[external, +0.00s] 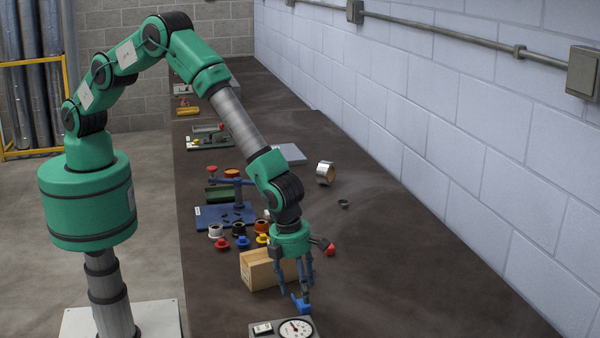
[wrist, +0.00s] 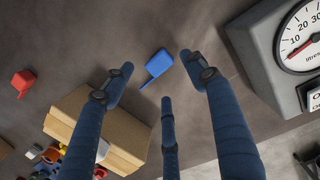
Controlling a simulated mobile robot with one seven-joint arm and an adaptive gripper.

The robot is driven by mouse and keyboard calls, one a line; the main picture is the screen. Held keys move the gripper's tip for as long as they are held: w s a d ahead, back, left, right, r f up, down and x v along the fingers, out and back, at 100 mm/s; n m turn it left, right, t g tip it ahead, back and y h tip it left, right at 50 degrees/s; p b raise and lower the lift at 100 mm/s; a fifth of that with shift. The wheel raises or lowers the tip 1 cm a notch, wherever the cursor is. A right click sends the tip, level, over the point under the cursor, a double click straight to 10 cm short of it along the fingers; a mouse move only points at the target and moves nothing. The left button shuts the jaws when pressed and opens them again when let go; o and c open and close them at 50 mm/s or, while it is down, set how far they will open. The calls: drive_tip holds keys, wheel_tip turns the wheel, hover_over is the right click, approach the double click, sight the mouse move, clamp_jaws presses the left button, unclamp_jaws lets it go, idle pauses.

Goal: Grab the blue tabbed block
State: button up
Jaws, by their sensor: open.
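The blue tabbed block (external: 300,303) lies on the dark bench top, between the wooden box and the dial gauge. In the wrist view the blue tabbed block (wrist: 157,65) lies flat, with its narrow tab pointing to the lower left. My gripper (external: 303,280) points down close over the block. In the wrist view my gripper (wrist: 153,80) has its blue fingers spread apart, with the block showing between and beyond the fingertips. The gripper is open and holds nothing. I cannot tell whether a finger touches the block in the external view.
A wooden box (external: 262,268) stands just left of my gripper. A dial gauge (external: 293,328) stands close at the front. A red piece (external: 330,250) lies behind to the right. Several coloured knobs and a blue plate (external: 207,218) lie farther back. The bench is clear toward the wall.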

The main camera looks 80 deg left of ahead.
sight(304, 306)
drive_tip(key=shift+f, duration=0.1)
idle(0.3)
drive_tip(key=shift+w+f, duration=0.25)
drive_tip(key=shift+f, duration=1)
drive_tip(key=shift+w+f, duration=0.25)
drive_tip(key=shift+f, duration=1)
drive_tip(key=shift+c, duration=0.3)
drive_tip(key=c, duration=1.3)
